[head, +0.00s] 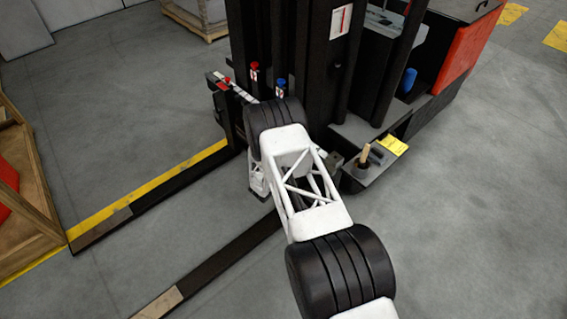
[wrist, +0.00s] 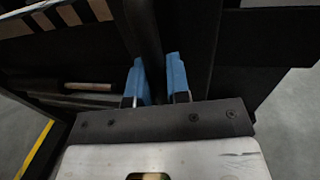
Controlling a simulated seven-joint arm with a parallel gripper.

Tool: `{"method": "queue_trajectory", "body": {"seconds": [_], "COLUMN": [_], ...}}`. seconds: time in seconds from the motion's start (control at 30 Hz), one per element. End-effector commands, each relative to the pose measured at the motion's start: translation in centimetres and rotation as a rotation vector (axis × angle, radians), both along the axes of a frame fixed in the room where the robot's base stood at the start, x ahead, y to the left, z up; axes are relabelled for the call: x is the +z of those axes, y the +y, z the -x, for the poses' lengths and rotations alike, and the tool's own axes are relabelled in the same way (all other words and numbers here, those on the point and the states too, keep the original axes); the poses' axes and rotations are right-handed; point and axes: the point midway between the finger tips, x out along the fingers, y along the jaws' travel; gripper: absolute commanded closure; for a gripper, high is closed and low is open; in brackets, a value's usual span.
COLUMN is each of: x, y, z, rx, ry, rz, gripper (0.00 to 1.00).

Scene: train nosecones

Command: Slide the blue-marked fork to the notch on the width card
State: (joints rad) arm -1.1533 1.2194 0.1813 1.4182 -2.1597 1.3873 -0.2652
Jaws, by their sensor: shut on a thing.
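The blue knob (head: 281,84), with a small white tag under it, stands on the carriage top of the lift truck. The right fork (head: 222,262) is dark, pale-tipped and flat along the floor; my arm hides its upright part and any link to the blue knob. My gripper (wrist: 158,82) has blue fingers shut on a dark upright bar (wrist: 145,35), which seems to be a fork shank. In the head view my arm hides the fingertips. A striped strip (head: 240,91) lies along the carriage top. I cannot tell which item is the width card.
The left fork (head: 150,199) lies beside a yellow floor line (head: 140,195). Red knobs (head: 255,67) stand left of the blue one. A yellow note (head: 392,146) lies on the truck. A wooden crate (head: 30,200) is at left. Grey floor is clear at lower right.

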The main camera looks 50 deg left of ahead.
Motion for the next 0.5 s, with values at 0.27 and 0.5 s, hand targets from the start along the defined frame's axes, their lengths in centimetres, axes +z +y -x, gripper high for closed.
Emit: {"method": "queue_trajectory", "body": {"seconds": [0.27,0.5], "x": [-0.05,-0.03], "y": [-0.10,-0.05], "z": [-0.01,0.00], "rx": [-0.001,0.000], "ry": [0.000,0.000], "rz": [0.001,0.000], "gripper": [1.00,0.59]}}
